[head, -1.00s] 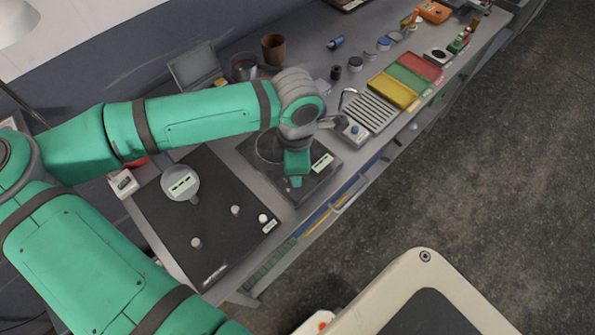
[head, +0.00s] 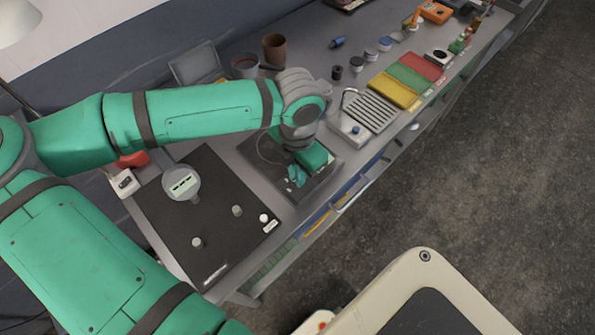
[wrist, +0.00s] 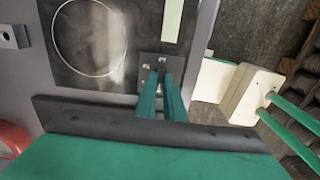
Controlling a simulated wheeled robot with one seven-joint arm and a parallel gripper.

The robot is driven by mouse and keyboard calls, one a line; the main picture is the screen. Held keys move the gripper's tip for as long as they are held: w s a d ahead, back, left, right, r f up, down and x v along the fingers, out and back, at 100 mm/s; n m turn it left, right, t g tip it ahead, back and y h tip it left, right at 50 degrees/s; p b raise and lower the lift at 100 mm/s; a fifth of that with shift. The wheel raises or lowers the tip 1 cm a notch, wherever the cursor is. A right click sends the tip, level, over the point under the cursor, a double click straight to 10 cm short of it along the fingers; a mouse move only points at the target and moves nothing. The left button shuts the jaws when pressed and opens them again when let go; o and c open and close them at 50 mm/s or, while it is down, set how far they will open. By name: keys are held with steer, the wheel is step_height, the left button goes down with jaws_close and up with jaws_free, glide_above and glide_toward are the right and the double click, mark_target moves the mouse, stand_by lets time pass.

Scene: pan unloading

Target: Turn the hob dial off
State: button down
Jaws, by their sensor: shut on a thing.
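The hob (head: 325,172) is a dark square plate in the head view, under my arm's end. The wrist view shows the hob (wrist: 70,75) with a thin white ring and a pale strip. My gripper (head: 296,180) is low over the hob's front part. In the wrist view my gripper (wrist: 159,75) has two green fingers close together at a small dark grey square panel (wrist: 150,58). They are shut on the hob dial, which the fingertips almost wholly hide. I cannot read the dial's setting.
A grey ribbed rack (head: 372,110) and coloured trays (head: 408,80) are to the right. Brown pots (head: 274,48) stand behind. The bench's front edge is close to the hob.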

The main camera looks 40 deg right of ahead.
steer(key=shift+n, duration=0.3)
steer(key=c, duration=1.9)
jaws_free()
steer(key=shift+o, duration=0.2)
steer(key=shift+r, duration=0.15)
step_height(320, 180, up, 11)
steer(key=shift+f, duration=0.2)
